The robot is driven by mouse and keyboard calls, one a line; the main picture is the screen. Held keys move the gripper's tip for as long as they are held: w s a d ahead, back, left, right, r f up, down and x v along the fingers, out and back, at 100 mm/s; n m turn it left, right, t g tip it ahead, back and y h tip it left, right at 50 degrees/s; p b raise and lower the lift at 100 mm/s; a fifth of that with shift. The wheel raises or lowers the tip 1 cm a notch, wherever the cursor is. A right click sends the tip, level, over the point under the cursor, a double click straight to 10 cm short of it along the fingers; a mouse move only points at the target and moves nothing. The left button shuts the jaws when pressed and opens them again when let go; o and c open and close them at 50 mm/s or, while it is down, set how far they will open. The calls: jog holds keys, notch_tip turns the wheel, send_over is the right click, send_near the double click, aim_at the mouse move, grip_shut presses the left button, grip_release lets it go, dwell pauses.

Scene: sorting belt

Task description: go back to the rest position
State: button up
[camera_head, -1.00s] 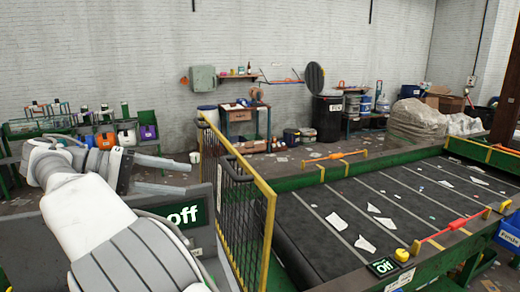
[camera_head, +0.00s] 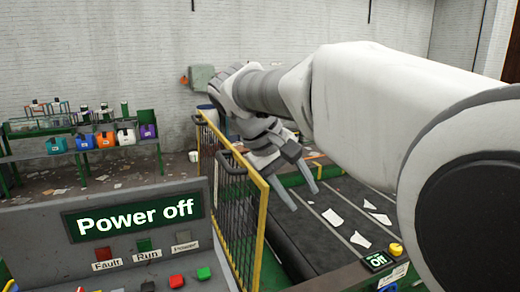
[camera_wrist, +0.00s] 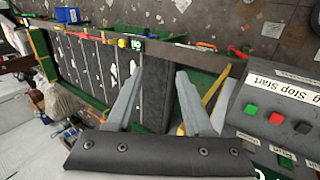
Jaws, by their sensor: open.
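My gripper (camera_head: 303,190) is in the middle of the head view, at the end of my white arm, which reaches in from the right. Its two grey fingers point down and stand apart, with nothing between them. It is above the near end of the belt, beside the yellow-framed fence. In the wrist view my gripper (camera_wrist: 158,88) also shows open and empty, with the belt and the control panel beyond it.
The control panel (camera_head: 130,250) reads "Power off" and has several buttons. The yellow fence (camera_head: 262,215) stands between it and the dark belt (camera_head: 325,235), where white scraps lie. A rack with coloured bins (camera_head: 85,142) is at the back left. My arm hides much of the right side.

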jog(key=s+d+f+m+t+y, duration=0.1)
jog(key=s+d+f+y, duration=0.1)
jog(key=s, duration=0.4)
jog(key=s+d+f+m+t+y, duration=0.1)
jog(key=s+d+f+y, duration=0.1)
jog(key=s+f, duration=0.3)
jog(key=s+d+f+m+t+y, duration=0.1)
jog(key=s+d+f+m+y, duration=0.1)
jog(key=s, duration=0.6)
jog(key=shift+d+f+b, duration=0.35)
jog(key=shift+f+b, duration=0.05)
jog(key=shift+f, duration=0.5)
